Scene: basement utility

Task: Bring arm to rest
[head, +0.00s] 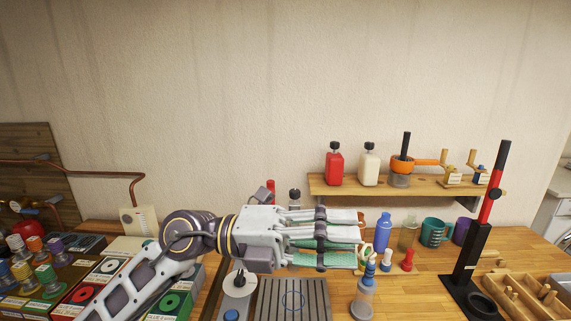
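My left gripper (358,238) reaches in from the lower left, held level in front of the wooden workbench (425,285) with its fingers pointing right. Its pale fingers lie in rows with dark bands and green parts between them. From this side I cannot tell how far apart the fingers are, or whether anything is between them. The gripper hides part of the bench behind it. My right gripper is not in view.
A wall shelf (415,189) holds red and cream bottles and an orange-topped jar. A black-and-red upright stand (476,250), cups, bottles and a wooden tray (520,302) stand on the right. Spools and boxes crowd the left. A grooved plate (292,300) lies below the gripper.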

